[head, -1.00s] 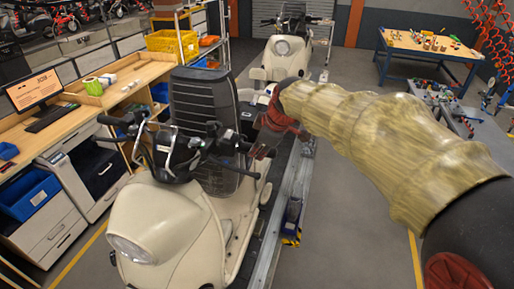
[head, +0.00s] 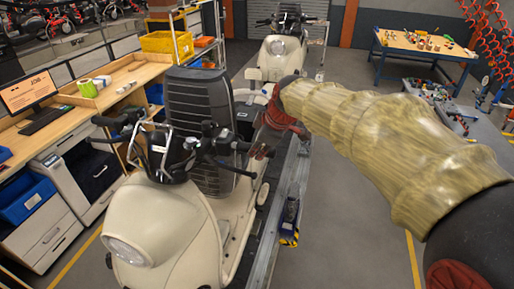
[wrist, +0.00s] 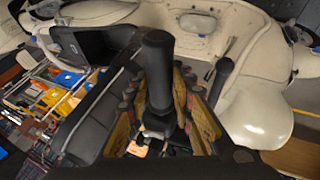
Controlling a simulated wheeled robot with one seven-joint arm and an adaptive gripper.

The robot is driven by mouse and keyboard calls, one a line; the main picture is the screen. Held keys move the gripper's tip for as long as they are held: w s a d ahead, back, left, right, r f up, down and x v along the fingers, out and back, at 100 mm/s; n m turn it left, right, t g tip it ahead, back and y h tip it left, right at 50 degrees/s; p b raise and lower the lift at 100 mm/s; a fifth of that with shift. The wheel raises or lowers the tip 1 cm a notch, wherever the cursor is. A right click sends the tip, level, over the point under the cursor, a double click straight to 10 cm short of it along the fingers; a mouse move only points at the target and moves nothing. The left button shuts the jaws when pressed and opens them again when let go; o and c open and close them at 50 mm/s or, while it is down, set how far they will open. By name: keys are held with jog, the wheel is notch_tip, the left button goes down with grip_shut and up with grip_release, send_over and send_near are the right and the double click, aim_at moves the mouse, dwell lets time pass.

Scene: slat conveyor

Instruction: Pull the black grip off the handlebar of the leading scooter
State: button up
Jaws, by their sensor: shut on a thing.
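The leading scooter (head: 165,225) is cream, with a black seat and black handlebar, and stands at left centre of the head view. The black grip (head: 230,146) is at the handlebar end nearest my arm. In the wrist view the black grip (wrist: 158,65) shows as a thick upright cylinder. My gripper (head: 262,150) is at that handlebar end; in the wrist view its yellow-padded fingers (wrist: 166,118) stand on both sides of the cylinder's lower part, shut on it. The exact contact is partly hidden. A thinner black lever (wrist: 219,80) rises beside the right finger.
A second cream scooter (head: 279,48) stands behind on the line. The conveyor's metal rail (head: 288,180) runs along the right of the leading scooter. A workbench with a monitor (head: 30,92) is at left, a blue table (head: 425,46) at back right.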

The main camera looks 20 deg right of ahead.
aim_at(272, 150)
jog(key=shift+s+d+b, duration=0.4)
jog(key=shift+d+b, duration=0.1)
jog(key=shift+d, duration=0.1)
dwell(1.1)
jog(key=shift+s+d+b, duration=0.45)
jog(key=shift+d+b, duration=0.05)
jog(key=shift+d, duration=0.1)
jog(key=shift+s+d+b, duration=0.4)
jog(key=shift+d+b, duration=0.05)
jog(key=shift+d, duration=0.15)
jog(key=shift+s+d+b, duration=0.45)
jog(key=shift+d+b, duration=0.05)
jog(key=shift+d, duration=0.15)
jog(key=shift+s+d+b, duration=0.4)
jog(key=shift+d+b, duration=0.05)
jog(key=shift+d, duration=0.15)
jog(key=shift+s+d+b, duration=0.4)
jog(key=shift+d+b, duration=0.05)
jog(key=shift+d, duration=0.2)
jog(key=shift+s+d+b, duration=0.4)
jog(key=shift+d, duration=0.2)
jog(key=shift+s+d+b, duration=0.4)
jog(key=shift+s+d, duration=0.05)
jog(key=shift+d, duration=0.2)
jog(key=shift+s+d+b, duration=0.4)
jog(key=shift+d, duration=0.2)
